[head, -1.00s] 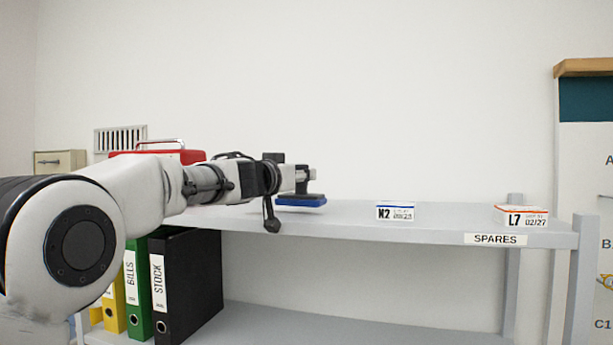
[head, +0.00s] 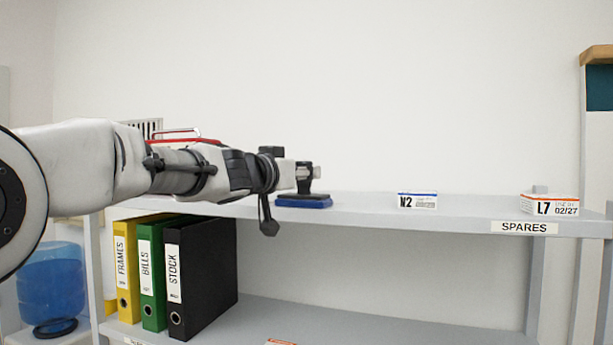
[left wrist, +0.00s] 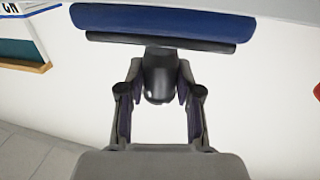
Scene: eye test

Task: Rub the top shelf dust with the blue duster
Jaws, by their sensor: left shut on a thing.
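The blue duster (head: 304,203) has a flat blue pad with a dark top and handle. My left gripper (head: 306,177) is shut on the handle, above the pad. In the left wrist view the left gripper (left wrist: 160,80) has its fingers around the dark handle, and the duster's blue pad (left wrist: 165,22) spans the top. In the head view the pad is level at the top shelf (head: 365,207), left of its middle. I cannot tell whether it touches the board. No dust can be made out on the shelf. My right gripper is not in view.
A red case (head: 180,137) is mostly hidden behind my left arm. Binders (head: 205,270) stand below. The shelf between duster and N2 box looks clear.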

